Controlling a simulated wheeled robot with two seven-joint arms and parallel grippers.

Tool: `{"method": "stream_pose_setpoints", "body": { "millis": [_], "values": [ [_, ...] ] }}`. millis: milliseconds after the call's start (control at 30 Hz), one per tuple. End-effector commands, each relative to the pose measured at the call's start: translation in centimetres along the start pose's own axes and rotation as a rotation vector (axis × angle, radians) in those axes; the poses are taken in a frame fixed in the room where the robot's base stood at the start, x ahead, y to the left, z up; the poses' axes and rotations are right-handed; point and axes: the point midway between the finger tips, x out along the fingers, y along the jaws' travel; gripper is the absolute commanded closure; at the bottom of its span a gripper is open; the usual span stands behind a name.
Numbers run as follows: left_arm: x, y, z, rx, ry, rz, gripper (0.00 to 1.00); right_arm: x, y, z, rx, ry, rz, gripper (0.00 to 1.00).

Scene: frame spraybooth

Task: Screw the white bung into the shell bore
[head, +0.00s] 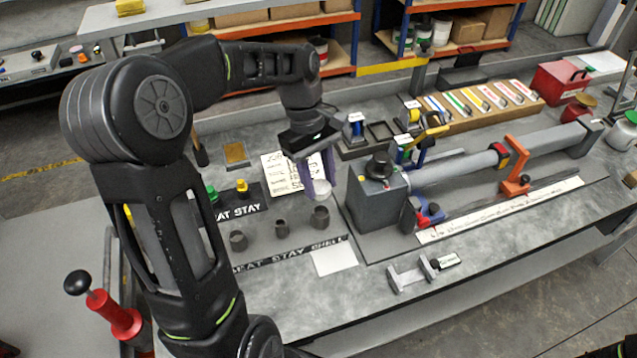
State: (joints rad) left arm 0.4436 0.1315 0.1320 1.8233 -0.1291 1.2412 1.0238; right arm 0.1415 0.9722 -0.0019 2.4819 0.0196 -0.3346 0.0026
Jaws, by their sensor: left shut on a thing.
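My left gripper (318,178) points down over the bench and is shut on the white bung (323,190). The bung shows as a pale rounded piece between the fingers, which hide part of it. Right below it in the picture stands a small dark open cylinder (320,217); I cannot tell how large the gap is. Two more dark cylinders, one in the middle (281,229) and one at the left (238,241), stand beside it behind a strip lettered "SEAT STAY SHELL" (290,252). I cannot tell which bore is the shell bore. My right gripper is not in view.
A grey block fixture (372,205) with a long grey tube (455,170) stands right of the gripper. A green-topped piece (212,195) and a yellow one (242,186) stand to the left. The front bench edge is mostly clear.

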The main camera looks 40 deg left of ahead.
Motion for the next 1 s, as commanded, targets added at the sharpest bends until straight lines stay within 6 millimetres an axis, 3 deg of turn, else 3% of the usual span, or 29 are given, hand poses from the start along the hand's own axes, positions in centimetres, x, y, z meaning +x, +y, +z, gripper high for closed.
{"method": "stream_pose_setpoints", "body": {
  "millis": [567, 1000],
  "values": [
    [0.2, 0.4, -0.2, -0.05, 0.006, 0.015, 1.0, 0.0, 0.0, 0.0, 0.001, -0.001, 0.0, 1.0],
    [3.1, 0.3, -1.0, -0.049, 0.005, 0.013, 1.0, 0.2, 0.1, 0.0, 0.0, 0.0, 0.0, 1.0]
  ]
}}
